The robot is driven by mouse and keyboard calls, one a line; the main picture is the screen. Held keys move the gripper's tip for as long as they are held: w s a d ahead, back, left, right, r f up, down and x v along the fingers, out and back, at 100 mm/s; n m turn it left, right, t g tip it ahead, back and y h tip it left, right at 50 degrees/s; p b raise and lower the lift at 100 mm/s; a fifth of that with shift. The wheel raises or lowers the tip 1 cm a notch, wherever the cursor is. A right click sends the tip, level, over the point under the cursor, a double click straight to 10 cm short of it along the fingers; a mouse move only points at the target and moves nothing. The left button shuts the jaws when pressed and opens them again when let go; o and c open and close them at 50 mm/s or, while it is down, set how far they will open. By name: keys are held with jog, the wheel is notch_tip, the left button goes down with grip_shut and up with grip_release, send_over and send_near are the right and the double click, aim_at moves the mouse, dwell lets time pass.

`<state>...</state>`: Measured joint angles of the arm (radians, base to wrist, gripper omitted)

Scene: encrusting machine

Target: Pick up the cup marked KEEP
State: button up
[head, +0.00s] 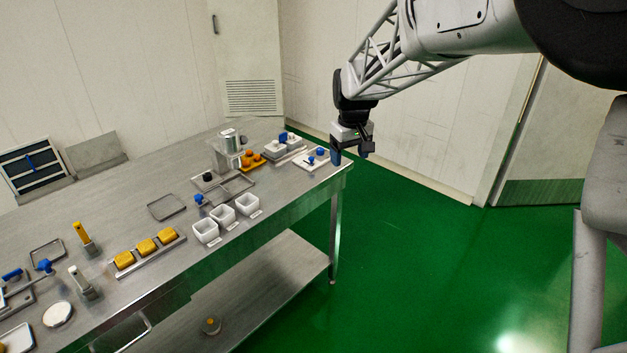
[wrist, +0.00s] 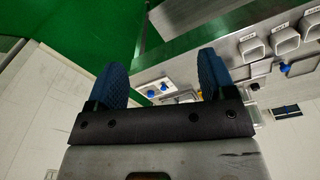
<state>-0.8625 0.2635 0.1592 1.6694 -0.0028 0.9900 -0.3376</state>
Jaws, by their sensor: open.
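Three white square cups stand in a row near the table's front edge in the head view: a left cup (head: 206,232), a middle cup (head: 223,217) and a right cup (head: 247,205). Each has a small label in front, too small to read, so I cannot tell which is marked KEEP. White cups also show at the upper right of the wrist view (wrist: 285,41). My gripper (head: 351,153) is open and empty, raised near the table's right end, well to the right of the cups. Its two blue fingers stand wide apart in the wrist view (wrist: 161,66).
The steel table (head: 150,235) holds a rack of yellow blocks (head: 147,247) left of the cups. A grey machine (head: 229,148), an orange-topped tray (head: 252,162) and a white board with blue knobs (head: 312,160) stand behind and right. Green floor (head: 420,250) is clear.

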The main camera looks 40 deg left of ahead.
jog(key=s+a+f+n, duration=0.1)
jog(key=s+a+f, duration=0.25)
jog(key=a, duration=0.45)
jog(key=s+a+f+n, duration=0.2)
jog(key=s+a+f, duration=0.15)
jog(key=a, duration=0.45)
jog(key=n, duration=0.2)
send_near(247, 200)
jog(key=shift+s+d+r, duration=0.1)
jog(key=shift+s+d, duration=0.3)
jog(key=shift+d, duration=0.2)
jog(key=shift+s+d+r, duration=0.1)
jog(key=shift+s+d, duration=0.3)
jog(key=shift+d, duration=0.2)
jog(key=shift+f, duration=1.35)
jog(key=shift+w+d+f, duration=0.1)
jog(key=shift+d+f, duration=0.05)
jog(key=shift+f, duration=2.45)
jog(key=c, duration=0.8)
jog(key=shift+o, duration=0.2)
jog(key=shift+r, duration=0.1)
